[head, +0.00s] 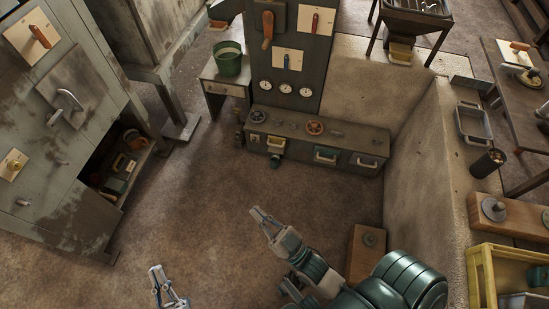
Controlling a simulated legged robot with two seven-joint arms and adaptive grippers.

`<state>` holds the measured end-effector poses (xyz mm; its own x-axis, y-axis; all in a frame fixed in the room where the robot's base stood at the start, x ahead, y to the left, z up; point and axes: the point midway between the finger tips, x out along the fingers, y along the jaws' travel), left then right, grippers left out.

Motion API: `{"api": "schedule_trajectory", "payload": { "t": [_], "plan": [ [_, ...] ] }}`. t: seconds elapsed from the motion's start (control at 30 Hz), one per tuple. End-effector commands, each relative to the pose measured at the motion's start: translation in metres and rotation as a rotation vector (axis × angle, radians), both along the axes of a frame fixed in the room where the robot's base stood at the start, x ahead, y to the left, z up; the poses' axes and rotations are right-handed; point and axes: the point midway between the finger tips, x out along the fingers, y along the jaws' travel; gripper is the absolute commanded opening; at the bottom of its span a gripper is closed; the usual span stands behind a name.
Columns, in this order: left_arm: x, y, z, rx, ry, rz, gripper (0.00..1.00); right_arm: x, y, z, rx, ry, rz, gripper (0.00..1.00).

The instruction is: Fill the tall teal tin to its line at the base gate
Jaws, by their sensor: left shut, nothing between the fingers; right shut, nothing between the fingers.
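A small teal container (275,160) is at the front foot of the low dark cabinet (320,137), just below a pale fitting (275,143). It is too small to tell whether this is the tall teal tin or the fitting the base gate. No fill line or contents can be made out. A larger green bucket (229,64) stands on a stand at the back. My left gripper (156,270) is shut and empty above the floor at the bottom. My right gripper (258,213) is shut and empty above the floor, in front of the cabinet and apart from it.
An upright panel with gauges (285,88) and levers rises behind the low cabinet. A grey cabinet (60,130) with an open lower bay is at left. A low wall (430,180), a wooden block (366,255) and a yellow crate (482,275) are at right. The middle floor is clear.

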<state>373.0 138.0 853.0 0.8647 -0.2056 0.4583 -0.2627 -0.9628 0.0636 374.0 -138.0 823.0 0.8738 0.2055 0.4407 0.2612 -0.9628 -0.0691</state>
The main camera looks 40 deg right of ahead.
Motion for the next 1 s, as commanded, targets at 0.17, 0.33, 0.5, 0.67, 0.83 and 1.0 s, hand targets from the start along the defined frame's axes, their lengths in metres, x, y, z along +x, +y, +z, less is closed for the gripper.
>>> {"api": "schedule_trajectory", "payload": {
  "t": [0.17, 0.33, 0.5, 0.67, 0.83, 1.0],
  "plan": [
    [0.000, 0.000, 0.000, 0.000, 0.000, 0.000, 0.00, 0.000, 0.000, 0.000, 0.000, 0.000, 0.000, 0.42],
    [0.000, 0.000, 0.000, 0.000, 0.000, 0.000, 0.00, 0.000, 0.000, 0.000, 0.000, 0.000, 0.000, 0.42],
    [0.000, 0.000, 0.004, 0.000, -0.004, 0.000, 0.00, 0.000, 0.000, 0.003, 0.000, -0.001, 0.000, 0.42],
    [-0.001, 0.000, 0.026, 0.000, -0.026, -0.001, 0.00, 0.000, 0.000, 0.018, 0.000, -0.005, 0.000, 0.42],
    [-0.003, 0.000, 0.056, 0.000, -0.054, -0.001, 0.00, 0.000, 0.000, 0.037, 0.001, -0.007, 0.000, 0.42],
    [-0.004, 0.000, 0.075, 0.000, -0.072, 0.000, 0.00, 0.000, 0.000, 0.049, -0.001, -0.003, 0.000, 0.42]
  ]
}}
